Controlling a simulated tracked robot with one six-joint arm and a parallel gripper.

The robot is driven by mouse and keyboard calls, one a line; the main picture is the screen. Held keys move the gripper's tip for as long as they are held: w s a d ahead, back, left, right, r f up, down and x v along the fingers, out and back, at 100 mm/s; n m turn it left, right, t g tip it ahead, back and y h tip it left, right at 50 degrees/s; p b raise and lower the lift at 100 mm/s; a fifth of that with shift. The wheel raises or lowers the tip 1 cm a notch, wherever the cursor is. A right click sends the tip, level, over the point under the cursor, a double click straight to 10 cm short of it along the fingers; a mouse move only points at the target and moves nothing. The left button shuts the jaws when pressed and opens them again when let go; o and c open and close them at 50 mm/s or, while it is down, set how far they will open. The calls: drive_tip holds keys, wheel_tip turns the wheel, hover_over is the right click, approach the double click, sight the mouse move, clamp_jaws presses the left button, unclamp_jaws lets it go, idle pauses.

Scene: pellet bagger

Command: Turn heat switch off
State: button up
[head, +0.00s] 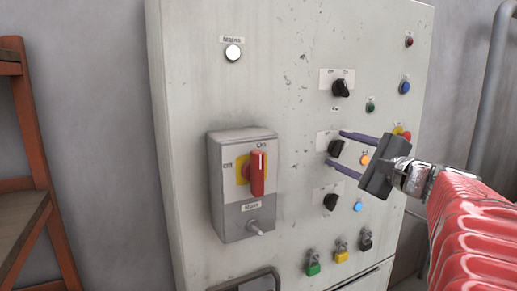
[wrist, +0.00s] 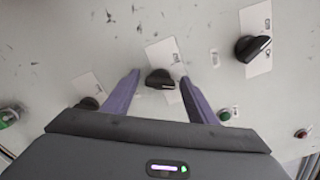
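The grey cabinet has three black rotary switches in a column: an upper switch (head: 341,88), a middle switch (head: 336,148) and a lower switch (head: 331,202). Their labels are too small to read, so I cannot tell which is the heat switch. My gripper (head: 335,149) is open, its two purple fingers reaching toward the panel above and below the middle switch. In the wrist view the middle switch (wrist: 160,78) sits between the fingertips, with a gap on each side. I cannot tell whether the fingertips reach past its front.
A box with a red rotary handle (head: 258,173) stands out from the cabinet at left. An orange lamp (head: 365,160) and a blue lamp (head: 358,206) look lit. Several coloured padlocks (head: 341,252) hang below. A wooden-shelved rack (head: 22,220) stands far left.

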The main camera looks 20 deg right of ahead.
drive_tip(key=c, duration=0.9)
drive_tip(key=shift+a, duration=0.15)
drive_tip(key=shift+f, duration=0.1)
drive_tip(key=shift+n, duration=0.4)
drive_tip(key=n, duration=0.5)
drive_tip(key=shift+f, duration=0.2)
drive_tip(key=n, duration=0.6)
drive_tip(key=shift+f, duration=0.25)
